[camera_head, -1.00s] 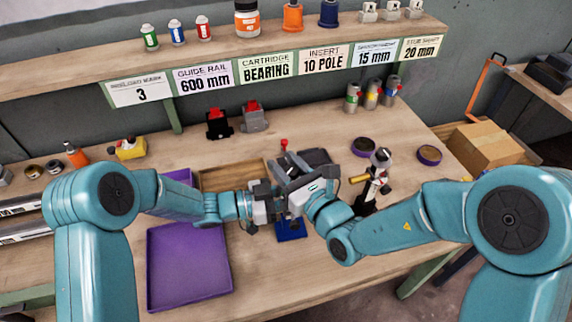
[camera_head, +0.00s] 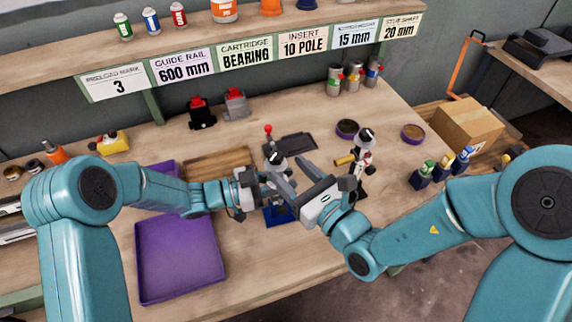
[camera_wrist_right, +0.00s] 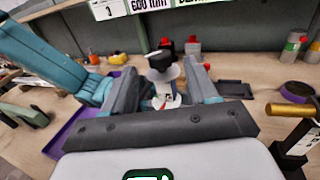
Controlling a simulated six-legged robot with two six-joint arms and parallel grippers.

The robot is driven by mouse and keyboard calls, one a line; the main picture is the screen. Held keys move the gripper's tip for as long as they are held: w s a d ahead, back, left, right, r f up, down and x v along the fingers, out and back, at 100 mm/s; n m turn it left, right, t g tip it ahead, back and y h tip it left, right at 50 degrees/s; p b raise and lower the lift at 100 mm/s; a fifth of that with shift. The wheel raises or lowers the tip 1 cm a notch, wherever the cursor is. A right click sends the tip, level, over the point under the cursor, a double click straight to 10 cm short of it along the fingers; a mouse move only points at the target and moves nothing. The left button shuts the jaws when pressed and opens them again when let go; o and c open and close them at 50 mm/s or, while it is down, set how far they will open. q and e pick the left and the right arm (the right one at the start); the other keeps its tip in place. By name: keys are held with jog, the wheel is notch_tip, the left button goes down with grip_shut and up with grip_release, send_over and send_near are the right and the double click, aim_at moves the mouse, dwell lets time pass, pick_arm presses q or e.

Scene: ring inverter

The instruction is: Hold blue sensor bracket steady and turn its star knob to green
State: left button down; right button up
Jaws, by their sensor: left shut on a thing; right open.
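The blue sensor bracket (camera_head: 277,215) stands on the bench, its blue base showing below the grippers. A dark knob (camera_head: 274,156) on a pale disc shows above it, and in the right wrist view a dark knob (camera_wrist_right: 160,61) lies between the fingers. I cannot make out its star shape or a green mark. My left gripper (camera_head: 262,188) comes in from the left and is shut on the bracket; the grip itself is mostly hidden. My right gripper (camera_head: 290,174) is open, its fingers (camera_wrist_right: 163,80) either side of the knob, with visible gaps.
A purple tray (camera_head: 180,290) lies at the front left, with a wooden tray (camera_head: 215,160) behind it. A stand with a brass cylinder (camera_head: 345,160) is close to the right of my right gripper. A dark flat tray (camera_head: 295,143) and purple-rimmed dishes (camera_head: 413,134) lie behind.

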aim_at(267, 162)
jog(key=w+r+n+g+y, duration=0.4)
jog(key=n+y, duration=0.1)
jog(key=y, duration=0.2)
jog(key=d+f+n+g, duration=0.4)
jog(key=d+g, duration=0.3)
jog(key=g, duration=0.1)
jog(key=a, duration=0.8)
jog(key=w+a, duration=0.1)
jog(key=a, duration=0.3)
jog(key=shift+a, duration=0.1)
jog(key=c, duration=1.1)
